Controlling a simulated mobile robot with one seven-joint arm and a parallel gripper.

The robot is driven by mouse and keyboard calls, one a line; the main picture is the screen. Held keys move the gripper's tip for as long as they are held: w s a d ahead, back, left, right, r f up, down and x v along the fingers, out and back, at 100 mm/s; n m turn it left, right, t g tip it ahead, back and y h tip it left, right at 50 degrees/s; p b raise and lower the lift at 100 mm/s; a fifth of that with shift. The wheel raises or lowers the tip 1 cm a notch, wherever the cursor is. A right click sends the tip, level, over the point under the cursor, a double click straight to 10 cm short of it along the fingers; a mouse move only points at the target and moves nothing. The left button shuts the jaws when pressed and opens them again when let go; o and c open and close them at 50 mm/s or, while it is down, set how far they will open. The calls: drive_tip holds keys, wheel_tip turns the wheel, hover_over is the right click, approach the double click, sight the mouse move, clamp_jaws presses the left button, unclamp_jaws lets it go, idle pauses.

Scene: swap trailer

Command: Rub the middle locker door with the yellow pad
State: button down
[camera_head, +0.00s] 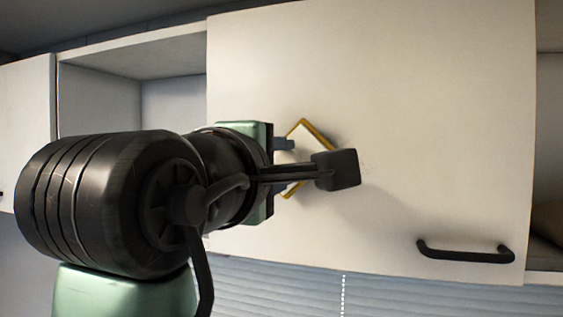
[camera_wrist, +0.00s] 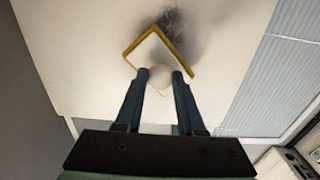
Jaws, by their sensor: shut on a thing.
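The middle locker door (camera_head: 420,120) is a large white panel, closed, with a black handle (camera_head: 465,252) at its lower right. The yellow pad (camera_head: 319,133) is a tilted square with a yellow edge and pale back, flat against or very close to the door's left part. My gripper (camera_head: 290,166) is shut on the pad's round pale knob. In the wrist view my gripper (camera_wrist: 160,75) has a finger on each side of the knob, and the pad (camera_wrist: 150,48) lies beyond. A dark smudge (camera_wrist: 173,20) marks the door beside the pad's edge. My wrist partly hides the pad in the head view.
An open, empty-looking compartment (camera_head: 105,95) is left of the door, with another white door (camera_head: 28,130) farther left. An open shelf space (camera_head: 550,150) is at the right. Ribbed grey-blue wall (camera_head: 390,295) runs below. The door's right part is clear except for the handle.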

drive_tip(key=shift+x, duration=1)
drive_tip(key=shift+s+d, duration=0.1)
drive_tip(key=shift+d, duration=0.05)
drive_tip(key=s+d, duration=0.1)
drive_tip(key=d, duration=0.2)
drive_tip(key=s+d, duration=0.1)
drive_tip(key=d, duration=0.2)
drive_tip(key=s+d, duration=0.1)
drive_tip(key=d, duration=0.3)
idle(0.9)
drive_tip(key=shift+a, duration=0.1)
drive_tip(key=shift+w+a, duration=0.55)
drive_tip(key=shift+a, duration=1.15)
drive_tip(key=shift+w+a, duration=0.5)
drive_tip(key=shift+a, duration=1.15)
drive_tip(key=shift+w+a, duration=0.55)
drive_tip(key=shift+a, duration=1.15)
drive_tip(key=shift+s+d, duration=1.7)
drive_tip(key=shift+d, duration=3.5)
drive_tip(key=shift+w+a, duration=0.55)
drive_tip(key=shift+a, duration=1.2)
drive_tip(key=shift+w+a, duration=0.6)
drive_tip(key=shift+a, duration=1.15)
drive_tip(key=shift+w+a, duration=0.55)
drive_tip(key=shift+a, duration=1.2)
